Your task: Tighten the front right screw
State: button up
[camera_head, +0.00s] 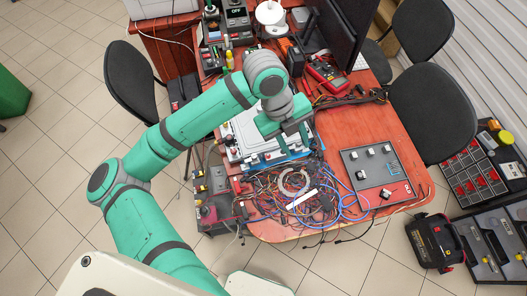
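A white-grey boxy unit (243,128) with small dark and light fittings along its edges stands on the red-brown table, on something blue. My gripper (291,132) is over the right part of this unit, pointing down, seen from above. Its green body covers the unit's right side. I cannot make out the front right screw; that corner is partly hidden by my gripper and the parts are very small. I cannot tell whether the gripper touches anything, or whether its fingers are apart or closed.
Tangled cables (290,190) cover the table in front of the unit. A grey panel with knobs (376,171) lies at the right front. A red multimeter (327,75) and a dark monitor (343,30) are behind. Dark chairs (432,108) stand beside the table.

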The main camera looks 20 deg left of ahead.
aim_at(254, 155)
jog(key=s+a+f+n+y, duration=0.15)
jog(key=a+y, duration=0.25)
jog(key=a, duration=0.8)
jog(key=shift+n, duration=0.45)
jog(key=f, duration=1)
jog(key=shift+w+d+f, duration=0.1)
jog(key=shift+w+d, duration=0.05)
jog(key=shift+w, duration=0.25)
